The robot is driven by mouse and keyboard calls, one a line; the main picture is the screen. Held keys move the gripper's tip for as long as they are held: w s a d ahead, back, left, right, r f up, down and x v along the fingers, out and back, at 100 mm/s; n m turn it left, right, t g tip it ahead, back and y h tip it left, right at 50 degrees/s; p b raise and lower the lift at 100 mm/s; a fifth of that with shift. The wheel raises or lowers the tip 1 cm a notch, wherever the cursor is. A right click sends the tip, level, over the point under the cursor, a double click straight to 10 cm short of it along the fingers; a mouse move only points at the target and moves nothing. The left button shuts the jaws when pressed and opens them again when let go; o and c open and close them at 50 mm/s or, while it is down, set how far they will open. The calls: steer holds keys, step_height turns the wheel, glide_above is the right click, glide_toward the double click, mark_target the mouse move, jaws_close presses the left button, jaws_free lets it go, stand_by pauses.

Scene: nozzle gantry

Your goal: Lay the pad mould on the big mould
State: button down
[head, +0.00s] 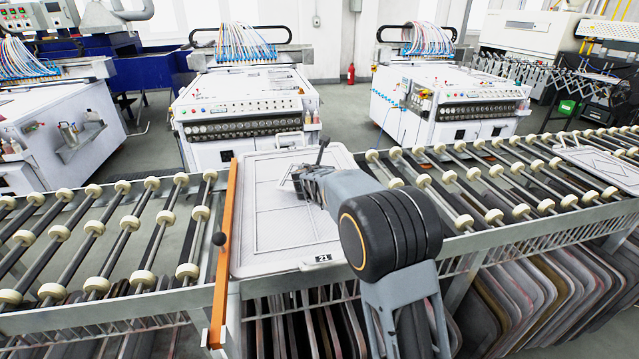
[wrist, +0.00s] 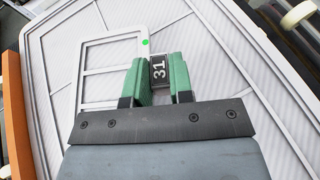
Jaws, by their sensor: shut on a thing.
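The big mould (head: 255,222), a large white tray with raised dividing lines, lies flat on the roller line in the head view; a tag with a number sits at its front edge. Its ribbed surface fills much of the wrist view (wrist: 235,75). My gripper (wrist: 163,68) is shut, its green fingers on either side of a black tag reading 31. The pad mould (wrist: 84,70), a small pale frame with a green dot, extends left from there, over the big mould. Whether it touches the surface, I cannot tell. In the head view my gripper (head: 299,180) is partly hidden by my arm.
An orange bar (head: 226,240) with a dark knob runs along the big mould's left side. Rollers (head: 120,235) extend to both sides. Another flat mould (head: 606,168) lies on the rollers at far right. White machines (head: 245,105) stand behind; trays (head: 535,290) are stacked below.

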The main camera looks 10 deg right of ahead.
steer(key=f, duration=0.2)
steer(key=shift+w+f+b, duration=0.35)
steer(key=shift+b, duration=0.05)
steer(key=shift+f, duration=0.55)
steer(key=shift+f+b, duration=0.2)
steer(key=shift+b, duration=0.15)
steer(key=c, duration=1)
jaws_free()
steer(key=shift+r, duration=0.25)
steer(key=v, duration=1.2)
steer(key=shift+d, duration=0.1)
